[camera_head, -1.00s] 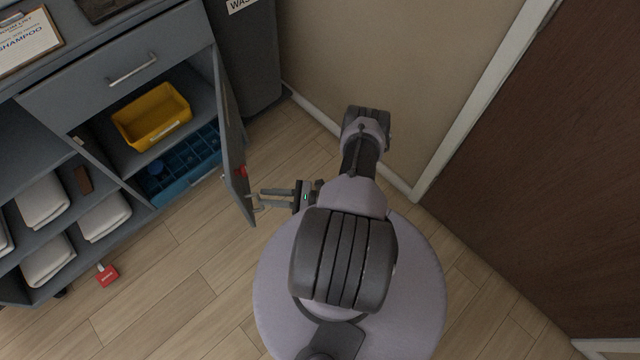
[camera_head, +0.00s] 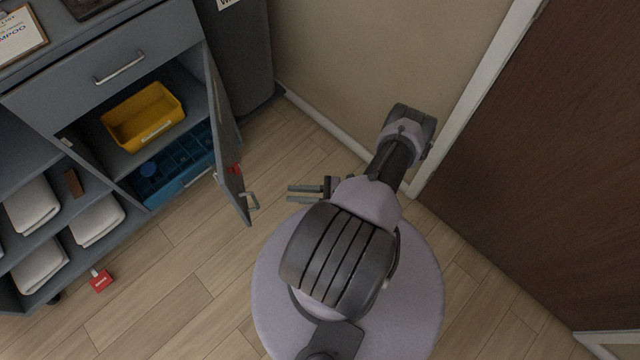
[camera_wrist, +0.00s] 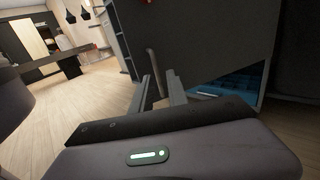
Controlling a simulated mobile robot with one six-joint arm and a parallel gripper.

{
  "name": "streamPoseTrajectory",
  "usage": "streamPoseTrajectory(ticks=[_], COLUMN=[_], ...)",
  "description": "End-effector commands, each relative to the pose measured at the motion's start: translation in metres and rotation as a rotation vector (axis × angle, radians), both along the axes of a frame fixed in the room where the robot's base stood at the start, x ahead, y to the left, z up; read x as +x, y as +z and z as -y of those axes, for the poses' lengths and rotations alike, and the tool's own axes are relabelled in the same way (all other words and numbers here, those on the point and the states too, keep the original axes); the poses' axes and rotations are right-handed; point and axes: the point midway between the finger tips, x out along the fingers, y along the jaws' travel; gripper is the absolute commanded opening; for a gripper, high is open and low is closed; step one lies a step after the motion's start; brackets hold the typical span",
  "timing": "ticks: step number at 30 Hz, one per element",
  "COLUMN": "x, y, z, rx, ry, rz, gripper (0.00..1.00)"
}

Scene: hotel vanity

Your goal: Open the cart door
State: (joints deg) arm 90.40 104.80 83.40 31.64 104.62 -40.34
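The grey cart (camera_head: 60,95) stands at the left in the head view. Its door (camera_head: 226,135) is swung wide open, sticking out from the cart's right side. The door's handle (camera_head: 252,201) is a light metal bar near the free edge. My gripper (camera_head: 290,193) is to the right of the handle, apart from it, with its two fingers parallel, a gap between them, and nothing held. In the wrist view the door (camera_wrist: 205,40) fills the upper right, and the handle (camera_wrist: 153,72) shows just beyond the gripper's fingers (camera_wrist: 160,92).
Inside the cart are a yellow bin (camera_head: 143,117) and a blue divided tray (camera_head: 175,170). White folded towels (camera_head: 97,220) lie on the left shelves. A red tag (camera_head: 100,281) lies on the floor. A dark bin (camera_head: 236,60) stands behind the door; a wall and brown door (camera_head: 560,160) are right.

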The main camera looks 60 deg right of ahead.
Motion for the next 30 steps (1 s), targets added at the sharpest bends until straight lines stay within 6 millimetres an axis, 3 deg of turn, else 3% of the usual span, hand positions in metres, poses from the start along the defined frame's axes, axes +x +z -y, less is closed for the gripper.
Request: streamPoseTrajectory(ticks=[19, 30], x=[-0.054, -0.059], y=[0.000, 0.000], z=[0.033, 0.035], rx=[0.000, 0.000], ry=[-0.001, 0.001], rz=[-0.001, -0.001], gripper=[0.20, 0.20])
